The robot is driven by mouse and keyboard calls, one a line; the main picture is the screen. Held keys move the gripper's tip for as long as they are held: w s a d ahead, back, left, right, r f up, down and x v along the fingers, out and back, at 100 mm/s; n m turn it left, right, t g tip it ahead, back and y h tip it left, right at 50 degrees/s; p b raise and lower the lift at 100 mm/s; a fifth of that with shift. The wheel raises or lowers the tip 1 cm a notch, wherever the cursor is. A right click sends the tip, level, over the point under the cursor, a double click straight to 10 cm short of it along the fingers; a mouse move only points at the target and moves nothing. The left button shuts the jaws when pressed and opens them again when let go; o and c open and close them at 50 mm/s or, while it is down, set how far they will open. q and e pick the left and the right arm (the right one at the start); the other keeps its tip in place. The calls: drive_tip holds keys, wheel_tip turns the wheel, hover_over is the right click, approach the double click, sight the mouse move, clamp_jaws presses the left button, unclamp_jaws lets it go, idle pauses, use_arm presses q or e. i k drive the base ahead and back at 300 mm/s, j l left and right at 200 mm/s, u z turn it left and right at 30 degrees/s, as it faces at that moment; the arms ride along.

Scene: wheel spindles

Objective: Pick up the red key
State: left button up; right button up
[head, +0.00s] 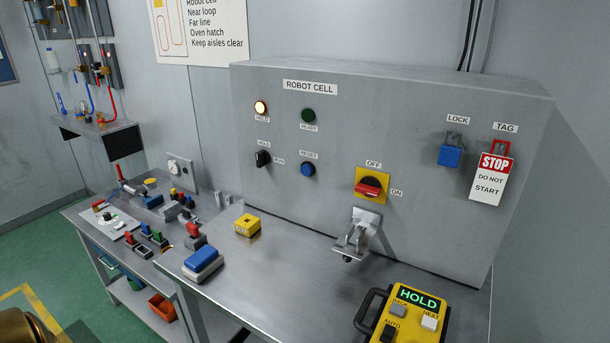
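I cannot single out a red key for certain. Several small red-topped pieces lie on the left bench (160,262). One is a red-topped piece with a dark base (195,234) near the bench's right side. Another is a small red-topped piece (131,239) among similar green and blue ones. A red rotary handle (369,187) sits on a yellow plate on the grey cabinet, between the OFF and ON labels. Neither of my grippers is in view.
The grey ROBOT CELL cabinet (300,222) stands behind a steel worktop (275,290). On the worktop are a yellow block (247,225), a blue-topped block (202,260) and a yellow HOLD pendant (415,318). A metal fixture (357,235) juts out below the red handle. A blue padlock (450,155) hangs under LOCK.

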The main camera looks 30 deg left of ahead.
sight(192, 229)
drive_tip(key=u, duration=1.85)
